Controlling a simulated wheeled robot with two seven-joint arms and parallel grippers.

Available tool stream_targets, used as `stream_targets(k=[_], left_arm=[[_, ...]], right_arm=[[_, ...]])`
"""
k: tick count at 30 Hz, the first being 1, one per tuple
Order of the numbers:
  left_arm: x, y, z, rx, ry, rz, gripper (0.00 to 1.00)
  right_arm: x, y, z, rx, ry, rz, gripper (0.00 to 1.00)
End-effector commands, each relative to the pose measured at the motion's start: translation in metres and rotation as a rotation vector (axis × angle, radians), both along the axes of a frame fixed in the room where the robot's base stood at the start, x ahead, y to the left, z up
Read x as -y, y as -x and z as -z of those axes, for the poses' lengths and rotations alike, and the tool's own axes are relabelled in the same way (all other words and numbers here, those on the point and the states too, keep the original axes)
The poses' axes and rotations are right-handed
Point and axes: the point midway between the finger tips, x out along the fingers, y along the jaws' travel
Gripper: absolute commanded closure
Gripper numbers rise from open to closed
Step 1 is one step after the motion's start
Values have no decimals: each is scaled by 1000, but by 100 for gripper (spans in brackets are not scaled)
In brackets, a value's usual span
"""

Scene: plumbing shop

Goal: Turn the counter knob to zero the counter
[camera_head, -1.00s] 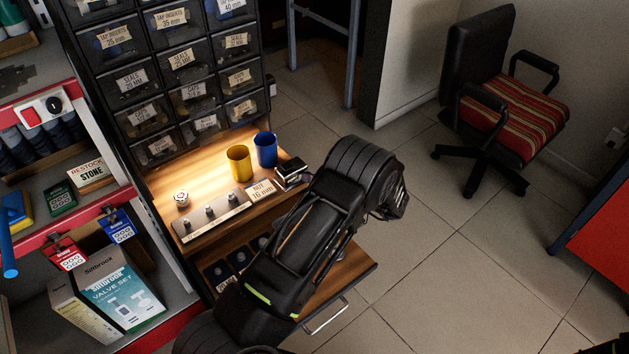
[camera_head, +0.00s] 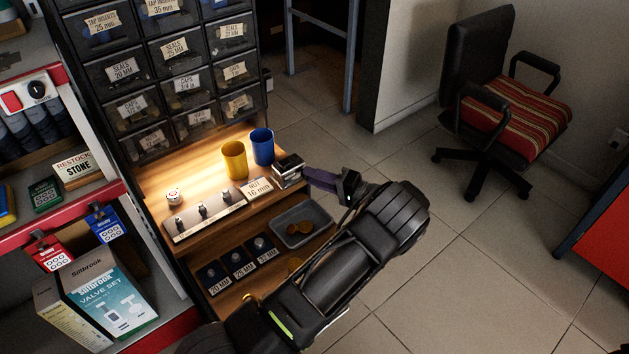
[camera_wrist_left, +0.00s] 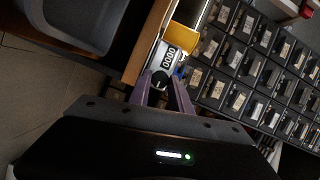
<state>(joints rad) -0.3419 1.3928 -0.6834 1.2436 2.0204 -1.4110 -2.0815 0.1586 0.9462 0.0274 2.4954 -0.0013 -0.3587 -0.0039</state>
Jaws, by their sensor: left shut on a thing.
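The counter (camera_head: 287,167), a small silver and black box, stands on the right end of the lit wooden shelf, beside the blue cup. In the left wrist view the counter's face (camera_wrist_left: 168,57) has a dark digit window that seems to read zeros, though the digits are small. Its round black knob (camera_wrist_left: 160,79) shows between the purple fingers. My left gripper (camera_head: 310,177) reaches the counter from the right, its fingers (camera_wrist_left: 161,88) shut on the knob. The knob is hidden in the head view. My right gripper is in neither view.
A yellow cup (camera_head: 234,160) and a blue cup (camera_head: 262,147) stand left of the counter. A "NUT 16 mm" card (camera_head: 257,189) lies close in front. A grey tray (camera_head: 301,224) sits below. Labelled drawers (camera_head: 180,80) rise behind.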

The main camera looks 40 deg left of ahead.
Motion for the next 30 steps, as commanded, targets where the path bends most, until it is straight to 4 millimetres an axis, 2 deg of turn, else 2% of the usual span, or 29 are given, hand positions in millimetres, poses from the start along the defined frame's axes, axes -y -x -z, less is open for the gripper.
stream_targets(k=[14,15,23,30], left_arm=[[1,-1,0,-20,-4,2,100],[1,-1,0,-20,-4,2,74],[0,0,0,-19,-4,1,54],[1,0,0,-19,-5,1,54]], right_arm=[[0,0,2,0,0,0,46],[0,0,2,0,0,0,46],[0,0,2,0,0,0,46],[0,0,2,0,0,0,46]])
